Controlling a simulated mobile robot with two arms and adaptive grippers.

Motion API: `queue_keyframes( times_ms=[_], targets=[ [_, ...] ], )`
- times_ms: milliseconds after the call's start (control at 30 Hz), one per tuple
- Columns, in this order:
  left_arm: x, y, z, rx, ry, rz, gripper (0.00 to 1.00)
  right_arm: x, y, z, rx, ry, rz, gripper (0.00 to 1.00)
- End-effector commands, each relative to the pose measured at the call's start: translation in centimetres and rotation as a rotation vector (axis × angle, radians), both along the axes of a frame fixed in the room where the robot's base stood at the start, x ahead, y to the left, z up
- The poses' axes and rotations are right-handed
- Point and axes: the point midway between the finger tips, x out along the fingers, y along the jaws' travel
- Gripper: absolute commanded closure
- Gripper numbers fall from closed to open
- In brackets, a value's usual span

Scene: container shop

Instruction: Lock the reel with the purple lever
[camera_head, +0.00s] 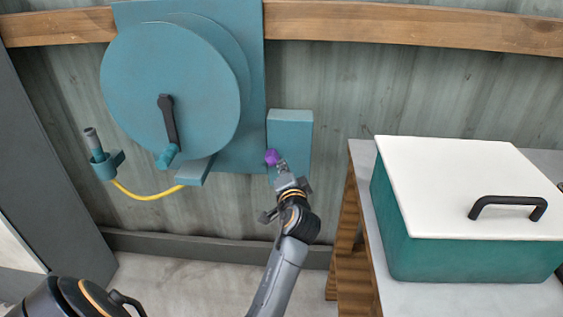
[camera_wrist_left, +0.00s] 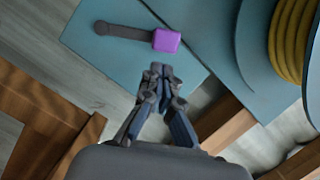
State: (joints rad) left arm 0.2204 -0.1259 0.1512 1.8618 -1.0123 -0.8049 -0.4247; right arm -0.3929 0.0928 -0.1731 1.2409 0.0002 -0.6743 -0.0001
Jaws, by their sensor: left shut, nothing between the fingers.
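The teal reel (camera_head: 190,70) is mounted on the wall at the left of the head view, with a dark crank (camera_head: 169,122) on its face. The purple lever knob (camera_head: 271,157) shows at the lower part of a teal box right of the reel. In the left wrist view the purple knob (camera_wrist_left: 167,41) sits at the end of a dark lever bar (camera_wrist_left: 121,31). My left gripper (camera_head: 279,171) is shut and empty, its fingertips (camera_wrist_left: 157,72) just below the knob. My right gripper is out of view.
A teal chest with a white lid (camera_head: 450,180) and black handle stands on a bench at the right. A hose nozzle (camera_head: 97,150) on a yellow hose (camera_head: 148,196) hangs left below the reel. A wooden beam (camera_head: 400,25) crosses the wall above.

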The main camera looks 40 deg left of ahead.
Motion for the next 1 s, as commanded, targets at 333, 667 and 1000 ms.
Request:
queue_keyframes(
  times_ms=[333,667,1000],
  targets=[
    [-2.3,-2.4,0.4,0.0,0.0,-0.001,1.0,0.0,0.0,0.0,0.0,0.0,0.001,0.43],
    [-2.3,-2.4,0.4,0.001,-0.001,-0.001,1.0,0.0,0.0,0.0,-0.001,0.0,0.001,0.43],
    [-1.0,-4.1,-2.8,-0.04,0.052,-0.071,1.0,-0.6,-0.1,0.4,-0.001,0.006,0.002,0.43]
  ],
)
